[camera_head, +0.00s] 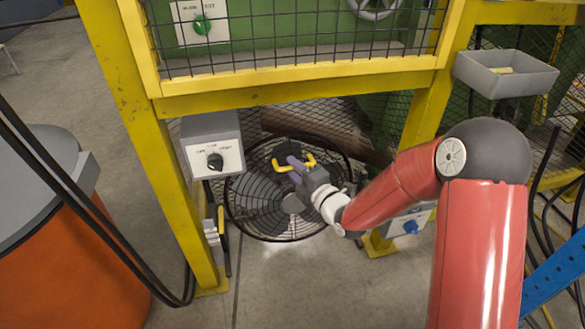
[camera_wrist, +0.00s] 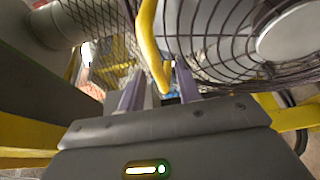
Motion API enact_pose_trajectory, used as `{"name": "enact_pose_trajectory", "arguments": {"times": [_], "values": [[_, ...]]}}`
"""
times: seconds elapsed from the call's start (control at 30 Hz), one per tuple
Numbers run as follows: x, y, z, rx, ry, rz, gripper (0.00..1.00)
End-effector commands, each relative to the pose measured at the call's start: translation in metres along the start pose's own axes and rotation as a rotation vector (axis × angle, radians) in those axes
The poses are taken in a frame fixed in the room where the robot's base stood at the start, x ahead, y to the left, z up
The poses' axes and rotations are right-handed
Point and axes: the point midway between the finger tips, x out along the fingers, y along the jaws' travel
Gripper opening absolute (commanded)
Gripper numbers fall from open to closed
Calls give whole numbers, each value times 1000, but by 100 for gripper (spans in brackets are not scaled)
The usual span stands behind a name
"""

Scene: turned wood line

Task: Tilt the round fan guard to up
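The round fan guard (camera_head: 250,205), a dark wire ring grille with a pale hub, stands low behind the yellow frame in the head view. Its wires also show at the upper right of the wrist view (camera_wrist: 215,45). A yellow bar handle (camera_wrist: 148,40) runs down in front of it; yellow handle parts also show in the head view (camera_head: 281,163). My gripper (camera_head: 294,162) is at the guard's upper part, by this handle. In the wrist view its two purple fingers (camera_wrist: 160,85) stand apart, with the bar's lower end between them and a gap visible. Contact is unclear.
Yellow frame posts (camera_head: 150,165) and a crossbar (camera_head: 300,84) surround the opening my arm reaches into. A grey dial box (camera_head: 213,145) is left of the guard. A blue-knob box (camera_head: 410,222) is at right, below a grey tray (camera_head: 505,75). An orange bin (camera_head: 75,255) stands left.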

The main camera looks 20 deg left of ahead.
Motion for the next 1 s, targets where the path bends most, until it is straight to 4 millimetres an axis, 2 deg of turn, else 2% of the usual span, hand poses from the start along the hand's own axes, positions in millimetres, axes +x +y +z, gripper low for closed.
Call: {"name": "enact_pose_trajectory", "arguments": {"times": [0.13,0.43,0.7,1.0], "values": [[13,0,0,0,1,-1,34],[15,0,0,1,0,-1,34],[15,0,0,1,0,-2,0],[16,0,0,3,0,-7,0]]}}
